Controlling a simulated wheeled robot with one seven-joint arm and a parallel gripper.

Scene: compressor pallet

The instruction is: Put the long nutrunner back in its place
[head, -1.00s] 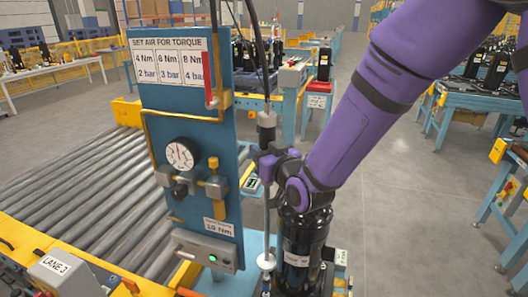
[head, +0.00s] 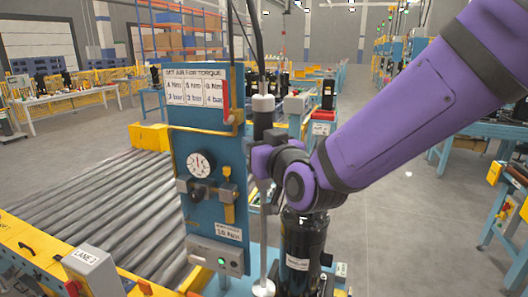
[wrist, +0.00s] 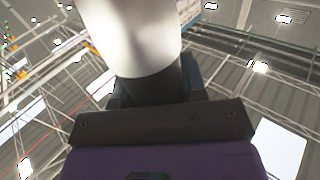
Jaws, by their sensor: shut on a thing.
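The long nutrunner (head: 263,118) is upright, with a dark body, a pale collar on top and a thin shaft that runs down to a pale round end (head: 263,288). A cable rises from its top. My gripper (head: 264,162) is shut on its body, just right of the blue torque panel (head: 205,135). In the wrist view, the nutrunner's pale, shiny cylinder (wrist: 130,35) rises from a dark section between the fingers. I cannot make out an empty holder for it.
A black compressor (head: 302,250) stands right beside the nutrunner's shaft, below my arm. The panel carries a gauge (head: 201,164), valves and a red strip. A roller conveyor (head: 100,205) lies at left, with a lane box (head: 92,270) in front. Open floor lies at right.

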